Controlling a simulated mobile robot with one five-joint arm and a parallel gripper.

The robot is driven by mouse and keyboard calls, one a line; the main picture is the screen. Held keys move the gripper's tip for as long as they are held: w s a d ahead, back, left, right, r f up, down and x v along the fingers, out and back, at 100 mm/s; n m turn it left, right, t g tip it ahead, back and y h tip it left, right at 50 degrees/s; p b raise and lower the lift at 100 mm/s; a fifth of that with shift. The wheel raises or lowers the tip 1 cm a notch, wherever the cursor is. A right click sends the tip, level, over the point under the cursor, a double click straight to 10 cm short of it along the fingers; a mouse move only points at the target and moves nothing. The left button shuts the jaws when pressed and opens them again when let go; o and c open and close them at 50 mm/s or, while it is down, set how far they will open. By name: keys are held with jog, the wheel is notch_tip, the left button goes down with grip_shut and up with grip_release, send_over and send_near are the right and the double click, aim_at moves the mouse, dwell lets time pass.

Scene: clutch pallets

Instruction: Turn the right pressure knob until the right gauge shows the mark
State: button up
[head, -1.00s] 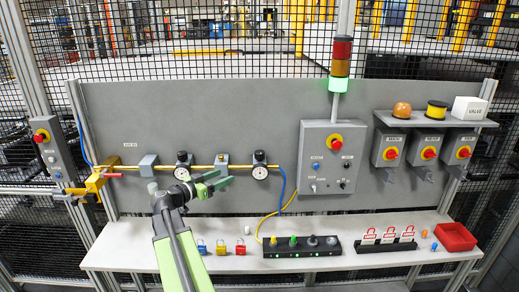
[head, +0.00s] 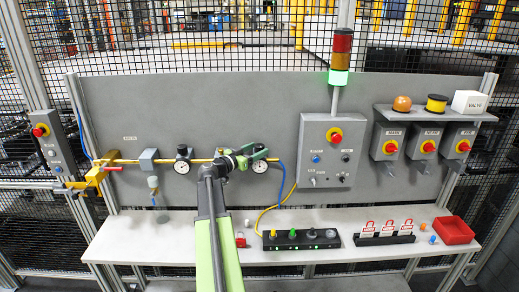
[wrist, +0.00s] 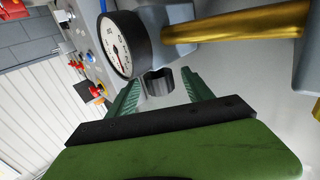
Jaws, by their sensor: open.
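The right gauge (head: 260,166) is a round white dial on the brass pipe. In the wrist view the gauge (wrist: 119,45) fills the upper left, with a red needle or line on its face; I cannot tell the needle from the mark. The right pressure knob (wrist: 158,80) is a dark ribbed cylinder beside the gauge. My gripper (wrist: 162,88) is open, with one green finger on each side of the knob; no clear contact shows. In the head view my gripper (head: 250,157) is at the right regulator and hides most of the knob.
The left gauge (head: 182,167) and left knob (head: 182,150) sit on the same pipe (head: 205,161). A blue hose (head: 283,176) and a grey control box (head: 327,152) lie to the right. A shelf (head: 130,240) with a black button strip (head: 300,239) runs below.

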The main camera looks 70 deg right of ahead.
jog(key=shift+x, duration=0.85)
grip_shut()
